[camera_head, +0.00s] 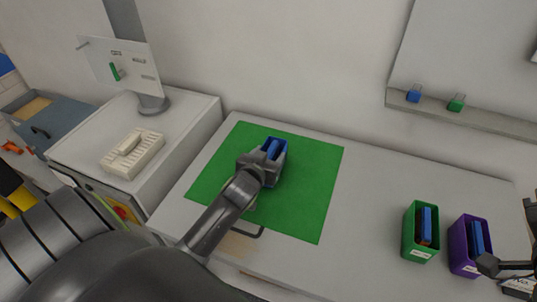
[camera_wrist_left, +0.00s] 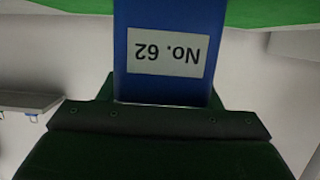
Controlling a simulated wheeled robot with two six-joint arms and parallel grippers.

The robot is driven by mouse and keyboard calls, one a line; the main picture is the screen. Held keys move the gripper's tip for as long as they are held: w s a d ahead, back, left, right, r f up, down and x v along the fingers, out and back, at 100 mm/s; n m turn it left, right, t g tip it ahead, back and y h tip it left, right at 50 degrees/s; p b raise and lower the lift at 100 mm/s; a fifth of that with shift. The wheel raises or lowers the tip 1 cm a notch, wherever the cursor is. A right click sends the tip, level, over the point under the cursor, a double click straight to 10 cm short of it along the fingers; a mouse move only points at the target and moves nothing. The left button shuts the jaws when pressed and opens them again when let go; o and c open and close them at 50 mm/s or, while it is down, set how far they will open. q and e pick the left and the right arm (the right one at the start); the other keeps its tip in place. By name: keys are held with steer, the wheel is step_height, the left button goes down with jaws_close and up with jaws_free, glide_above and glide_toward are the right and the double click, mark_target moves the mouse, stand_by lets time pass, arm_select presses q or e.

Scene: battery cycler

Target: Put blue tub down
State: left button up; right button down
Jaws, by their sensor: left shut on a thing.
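The blue tub (camera_head: 273,175) is over the green mat (camera_head: 312,200) in the head view, with a blue item (camera_head: 272,148) showing inside its top. My left gripper (camera_head: 258,166) is shut on the tub's near-left side. In the left wrist view, the blue tub (camera_wrist_left: 170,30) fills the upper middle. Its white label reads "No. 62" upside down, and the dark gripper (camera_wrist_left: 160,118) lies against it. I cannot tell whether the tub touches the mat. My right gripper (camera_head: 490,265) shows partly at the right edge, close to a purple tub; its jaw state is unclear.
A green tub (camera_head: 410,243) and the purple tub (camera_head: 459,262) stand on the right of the white table (camera_head: 370,215), each holding a blue item. A side bench with a monitor (camera_head: 122,66) and white rack (camera_head: 133,152) is at left. The mat's right side is clear.

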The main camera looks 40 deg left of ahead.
arm_select(q)
steer(key=o, duration=1.6)
steer(key=shift+f, duration=0.1)
steer(key=shift+c, duration=0.2)
steer(key=shift+r, duration=0.2)
steer(key=shift+s+f, duration=0.1)
steer(key=shift+s, duration=0.15)
steer(key=b+v, duration=0.1)
steer(key=v, duration=1)
steer(key=shift+s+d+b, duration=0.2)
steer(key=shift+s+b, duration=0.1)
steer(key=shift+b, duration=0.1)
